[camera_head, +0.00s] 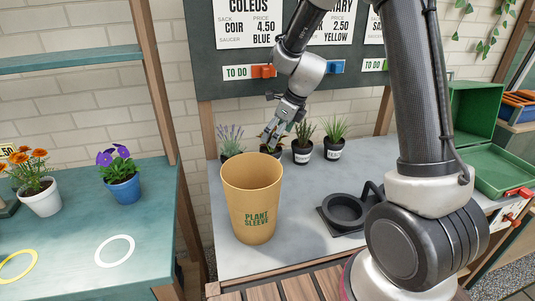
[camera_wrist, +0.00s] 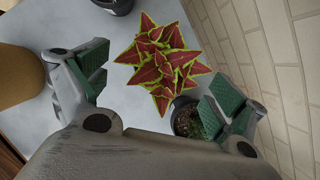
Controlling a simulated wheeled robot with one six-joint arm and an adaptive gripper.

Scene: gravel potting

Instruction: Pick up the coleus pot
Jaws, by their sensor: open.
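The coleus has red leaves with yellow-green edges and fills the middle of the wrist view (camera_wrist: 160,62). In the head view the coleus pot (camera_head: 270,149) stands at the back of the grey bench, partly hidden by the tan sleeve. My gripper (camera_head: 277,130) is just above and beside the plant. In the wrist view my gripper (camera_wrist: 157,85) is open, with green-padded fingers on either side of the plant, holding nothing.
A tall tan plant sleeve (camera_head: 252,200) stands in front. Lavender (camera_head: 230,142) is left of the coleus; two potted plants (camera_head: 303,150) (camera_head: 332,148) stand right. A black round holder (camera_head: 344,210) sits right of the sleeve. The brick wall (camera_wrist: 262,50) is close behind.

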